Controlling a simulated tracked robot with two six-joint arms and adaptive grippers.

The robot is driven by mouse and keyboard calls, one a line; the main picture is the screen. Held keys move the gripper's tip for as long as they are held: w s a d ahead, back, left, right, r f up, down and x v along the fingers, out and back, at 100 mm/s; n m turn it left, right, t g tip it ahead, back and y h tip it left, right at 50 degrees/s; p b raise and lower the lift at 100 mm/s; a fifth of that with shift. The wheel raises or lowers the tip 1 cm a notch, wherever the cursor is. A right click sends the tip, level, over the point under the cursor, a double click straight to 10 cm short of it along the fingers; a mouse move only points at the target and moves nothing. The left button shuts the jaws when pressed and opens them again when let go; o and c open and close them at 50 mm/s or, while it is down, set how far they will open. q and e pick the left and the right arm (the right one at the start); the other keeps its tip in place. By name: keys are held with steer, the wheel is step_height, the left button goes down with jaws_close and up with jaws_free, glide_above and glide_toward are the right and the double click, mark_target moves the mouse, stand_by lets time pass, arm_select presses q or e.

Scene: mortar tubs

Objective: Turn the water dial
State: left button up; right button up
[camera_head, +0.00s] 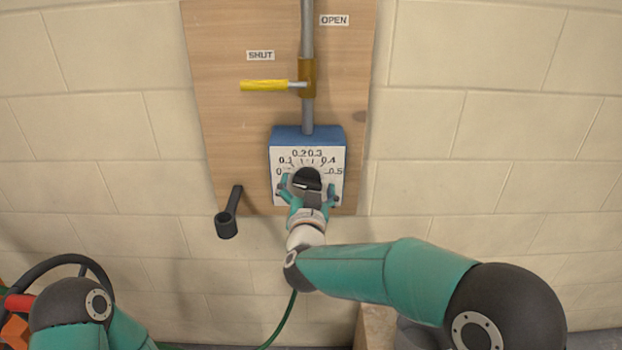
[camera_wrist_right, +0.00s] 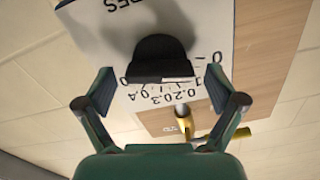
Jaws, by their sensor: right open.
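The water dial is a black knob (camera_head: 307,180) on the white face of a blue box (camera_head: 308,134), with a scale from 0 to 0.5 around it. The box is mounted on a wooden board. My right gripper (camera_head: 308,187) is in front of the dial, its fingers open on either side of the knob. In the right wrist view the knob (camera_wrist_right: 158,60) lies beyond and between the open fingertips (camera_wrist_right: 160,88), with gaps on both sides. A white mark shows on the knob's edge. My left gripper is out of view; only part of that arm shows at the lower left.
Above the box, a grey pipe (camera_head: 308,30) carries a yellow lever valve (camera_head: 264,85) pointing left, beside a SHUT label (camera_head: 260,56). An OPEN label (camera_head: 334,20) is higher right. A black spout-like bracket (camera_head: 228,222) juts out lower left. A hose (camera_head: 281,325) hangs below.

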steer(key=shift+w, duration=0.65)
